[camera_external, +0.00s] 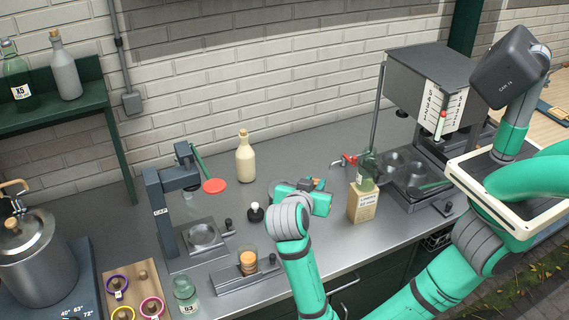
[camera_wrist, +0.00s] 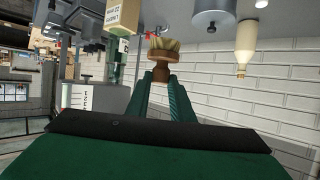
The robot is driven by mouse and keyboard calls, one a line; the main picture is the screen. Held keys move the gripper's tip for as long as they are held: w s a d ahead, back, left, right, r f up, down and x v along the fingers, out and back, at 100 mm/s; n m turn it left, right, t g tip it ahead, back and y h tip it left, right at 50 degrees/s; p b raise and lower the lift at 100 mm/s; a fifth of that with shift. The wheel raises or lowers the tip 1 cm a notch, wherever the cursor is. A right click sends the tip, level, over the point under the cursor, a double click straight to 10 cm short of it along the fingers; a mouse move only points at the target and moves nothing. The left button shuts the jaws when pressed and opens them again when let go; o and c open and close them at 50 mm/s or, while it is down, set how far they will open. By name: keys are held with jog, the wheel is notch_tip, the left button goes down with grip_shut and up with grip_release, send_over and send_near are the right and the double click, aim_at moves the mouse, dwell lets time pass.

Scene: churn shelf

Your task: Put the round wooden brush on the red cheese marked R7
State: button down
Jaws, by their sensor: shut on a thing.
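The round wooden brush (camera_wrist: 159,56), with pale bristles and a brown wooden body, is between the fingers of my gripper (camera_wrist: 160,80) in the wrist view. My gripper is shut on it. In the external view my gripper (camera_external: 318,193) is over the middle of the grey counter, partly hidden by my own wrist. The brush is hardly visible there. I cannot make out a red cheese marked R7 in either view.
A cream bottle (camera_external: 245,158) stands at the back. A cardboard box (camera_external: 362,203) with a green bottle is right of my gripper. A metal can (camera_external: 38,262) is far left.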

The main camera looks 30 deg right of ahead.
jog(key=s, duration=0.9)
jog(key=shift+w+a+f, duration=1.05)
jog(key=shift+w+f, duration=1.05)
jog(key=shift+f, duration=0.25)
jog(key=shift+w+a+f, duration=1)
jog(key=shift+w+f, duration=1.05)
jog(key=shift+f, duration=0.25)
jog(key=shift+w+a+f, duration=1.05)
jog(key=shift+w+f, duration=1.05)
jog(key=shift+f, duration=0.25)
jog(key=shift+f, duration=0.15)
jog(key=c, duration=1.6)
grip_release()
jog(key=shift+o, duration=0.2)
